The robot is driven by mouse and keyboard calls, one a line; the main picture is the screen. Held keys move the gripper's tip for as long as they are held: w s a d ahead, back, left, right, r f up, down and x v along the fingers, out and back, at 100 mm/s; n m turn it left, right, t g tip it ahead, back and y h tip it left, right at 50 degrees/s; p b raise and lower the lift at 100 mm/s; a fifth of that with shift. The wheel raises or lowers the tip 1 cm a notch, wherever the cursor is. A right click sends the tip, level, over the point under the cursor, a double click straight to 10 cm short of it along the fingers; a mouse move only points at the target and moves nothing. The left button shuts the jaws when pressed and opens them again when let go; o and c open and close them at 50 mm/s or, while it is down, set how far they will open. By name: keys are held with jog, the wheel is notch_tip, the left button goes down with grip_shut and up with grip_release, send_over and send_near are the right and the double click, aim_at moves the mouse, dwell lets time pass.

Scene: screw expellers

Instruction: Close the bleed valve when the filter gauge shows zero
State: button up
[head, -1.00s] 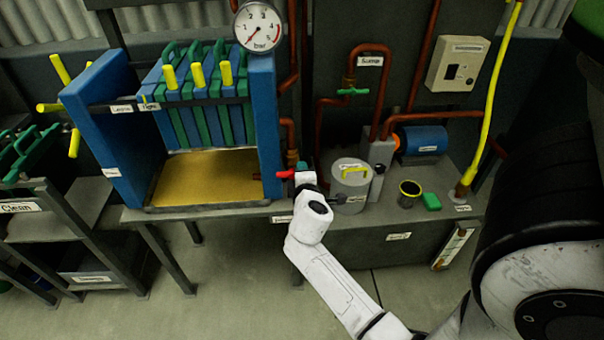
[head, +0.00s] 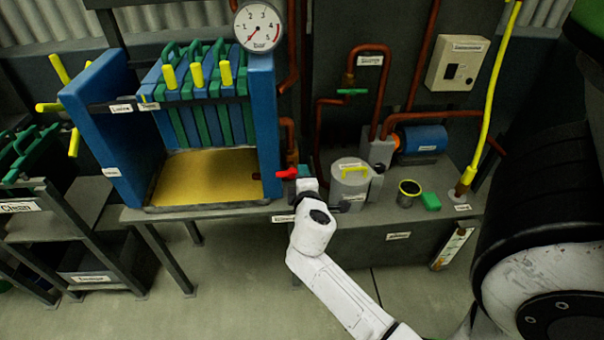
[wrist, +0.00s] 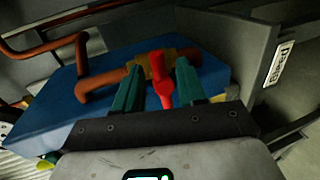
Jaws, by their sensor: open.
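The red handle of the bleed valve (wrist: 161,82) sits on a brass body on a copper pipe, pointing from the pipe toward my gripper in the wrist view. It also shows in the head view (head: 287,173), at the right foot of the filter press. My gripper (wrist: 157,88) is open, with one green finger on each side of the handle. I cannot tell whether either finger touches it. In the head view, the gripper (head: 304,171) is just right of the handle. The filter gauge (head: 258,26) has its red needle pointing lower left, near the scale's low end.
The blue filter press (head: 264,125) stands left of the valve. A grey lidded pot (head: 349,190) with a yellow handle is close on the right. Farther right are a dark cup (head: 409,193), a green block (head: 431,202) and a yellow hose (head: 495,100).

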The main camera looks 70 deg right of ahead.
jog(key=v, duration=0.7)
jog(key=shift+a, duration=0.25)
jog(key=shift+s, duration=0.1)
jog(key=s+a+f+m+g+y+p, duration=0.1)
jog(key=a+y+p, duration=0.1)
jog(key=a+y, duration=0.2)
jog(key=s+a+f+m+g+y+p, duration=0.2)
jog(key=a+y, duration=0.3)
jog(key=a, duration=0.6)
jog(key=s+a+f+m+g+y+p, duration=0.1)
jog(key=a+y, duration=0.3)
jog(key=a, duration=0.4)
jog(key=shift+s+a+f+m+g+y+p, duration=0.2)
jog(key=shift+s+m+g+y+p, duration=0.15)
jog(key=shift+s+p, duration=0.45)
